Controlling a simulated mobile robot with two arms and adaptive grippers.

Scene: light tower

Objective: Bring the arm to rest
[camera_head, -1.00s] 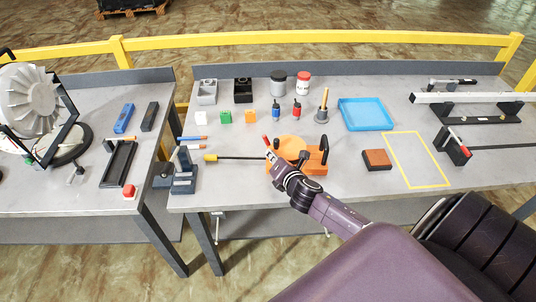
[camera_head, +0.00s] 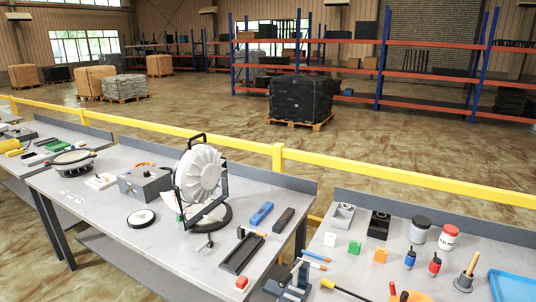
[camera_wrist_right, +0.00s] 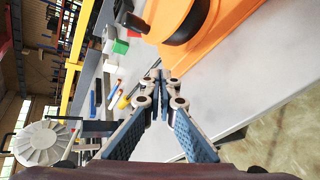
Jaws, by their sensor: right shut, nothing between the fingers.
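My right gripper (camera_wrist_right: 158,82) shows in the right wrist view with its two fingers together and nothing between them. It is beside an orange device (camera_wrist_right: 220,35) with a dark round part, apart from it as far as I can tell. In the head view only the top of the orange device (camera_head: 410,296) shows at the bottom edge. Neither arm shows in the head view. My left gripper is not in view.
A fan-shaped light (camera_head: 199,174) stands on the left bench (camera_head: 110,215). A blue tray (camera_head: 512,288) and several small blocks, jars and tools lie on the right bench (camera_head: 336,270). A yellow rail (camera_head: 277,156) runs behind. Bare bench lies near the gripper.

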